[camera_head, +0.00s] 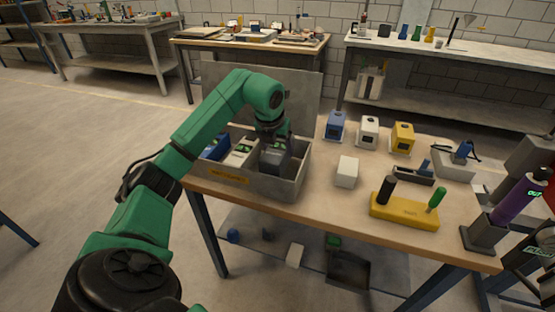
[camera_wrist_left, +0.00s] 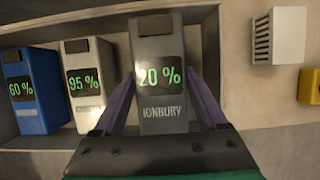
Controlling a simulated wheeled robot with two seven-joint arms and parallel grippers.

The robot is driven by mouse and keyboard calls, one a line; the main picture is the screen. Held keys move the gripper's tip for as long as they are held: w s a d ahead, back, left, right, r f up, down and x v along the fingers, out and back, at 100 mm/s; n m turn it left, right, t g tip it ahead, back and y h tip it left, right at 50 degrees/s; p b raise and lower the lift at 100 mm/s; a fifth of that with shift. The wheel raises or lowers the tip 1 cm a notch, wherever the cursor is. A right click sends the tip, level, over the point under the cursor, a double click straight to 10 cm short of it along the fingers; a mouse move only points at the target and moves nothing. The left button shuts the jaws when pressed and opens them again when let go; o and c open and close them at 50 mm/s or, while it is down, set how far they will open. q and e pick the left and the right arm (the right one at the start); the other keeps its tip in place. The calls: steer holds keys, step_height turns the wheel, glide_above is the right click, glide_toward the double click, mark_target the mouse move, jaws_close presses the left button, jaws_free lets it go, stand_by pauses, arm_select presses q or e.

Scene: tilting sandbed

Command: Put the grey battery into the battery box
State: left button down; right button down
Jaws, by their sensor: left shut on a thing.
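The grey battery (camera_wrist_left: 160,75) reads 20 % and stands between the fingers of my left gripper (camera_wrist_left: 164,92), which is shut on it. In the head view, my left gripper (camera_head: 276,142) reaches down into the right part of the grey battery box (camera_head: 285,190), with the grey battery (camera_head: 272,159) low inside its walls. I cannot tell whether the battery touches the box floor. A blue battery (camera_wrist_left: 32,88) at 60 % and a white battery (camera_wrist_left: 82,80) at 95 % stand to its left in the box.
Right of the box lies a white block (camera_head: 347,172). Behind it stand a blue device (camera_head: 336,126), a white device (camera_head: 368,132) and a yellow device (camera_head: 402,138). A yellow holder (camera_head: 404,211) with a black and a green handle sits near the front edge. The box's lid stands open behind.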

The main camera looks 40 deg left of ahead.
arm_select(q)
step_height(320, 180, down, 4)
steer(key=shift+r, duration=0.2)
jaws_free()
steer(key=shift+s, duration=0.1)
steer(key=v, duration=1.2)
steer(key=shift+d, duration=0.15)
